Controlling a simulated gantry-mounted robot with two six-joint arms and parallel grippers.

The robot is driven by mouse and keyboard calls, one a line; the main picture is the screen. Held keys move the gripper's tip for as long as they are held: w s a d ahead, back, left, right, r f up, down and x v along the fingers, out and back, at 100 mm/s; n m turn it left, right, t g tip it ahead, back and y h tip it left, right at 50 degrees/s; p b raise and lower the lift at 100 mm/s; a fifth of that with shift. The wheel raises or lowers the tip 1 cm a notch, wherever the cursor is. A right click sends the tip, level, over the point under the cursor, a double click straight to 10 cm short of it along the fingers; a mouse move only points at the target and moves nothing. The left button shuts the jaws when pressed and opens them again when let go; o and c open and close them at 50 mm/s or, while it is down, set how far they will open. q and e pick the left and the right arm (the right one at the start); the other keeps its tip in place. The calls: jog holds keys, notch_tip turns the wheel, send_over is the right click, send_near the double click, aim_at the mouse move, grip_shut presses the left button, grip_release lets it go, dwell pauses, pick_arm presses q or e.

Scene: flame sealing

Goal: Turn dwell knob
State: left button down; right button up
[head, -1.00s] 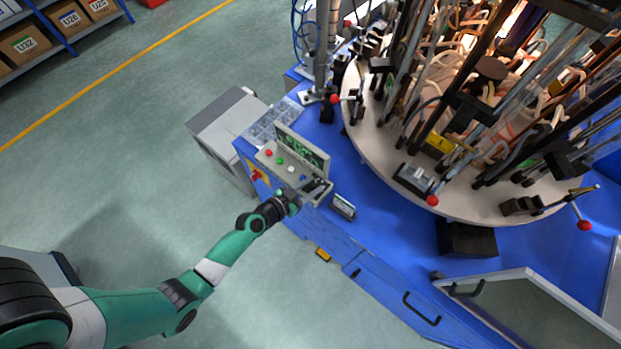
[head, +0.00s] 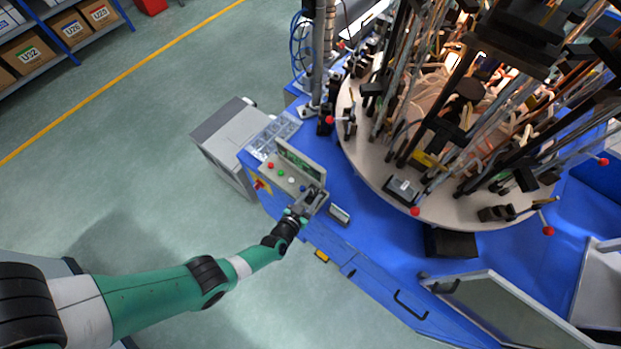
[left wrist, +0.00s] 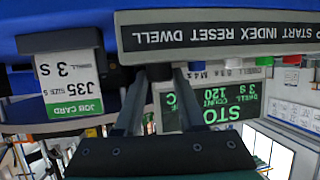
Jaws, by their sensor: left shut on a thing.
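The control panel (head: 282,178) with its coloured buttons sits at the corner of the blue machine. My left gripper (head: 312,196) is at its right end. In the left wrist view, upside down, the label strip (left wrist: 220,37) reads START, INDEX, RESET, DWELL. The black dwell knob (left wrist: 158,72) is under the word DWELL, between the fingertips of my left gripper (left wrist: 157,76), which is shut on it. The knob's pointer is hidden. The screen (left wrist: 215,106) shows STO, partly hidden, count 120 and dwell 3 S. The job card (left wrist: 70,84) reads J35, size S, 3 S.
The turntable (head: 385,180) with glassware, rods and red-tipped levers stands right of the panel. The small card holder (head: 340,215) is close by the gripper on the blue deck. A grey cabinet (head: 228,140) stands left of the machine. The floor at left is clear.

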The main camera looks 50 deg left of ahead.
pick_arm(q)
jog(key=shift+s+f, duration=0.1)
dwell(0.3)
jog(key=c, duration=0.8)
grip_release()
jog(key=shift+c, duration=0.2)
jog(key=o, duration=0.3)
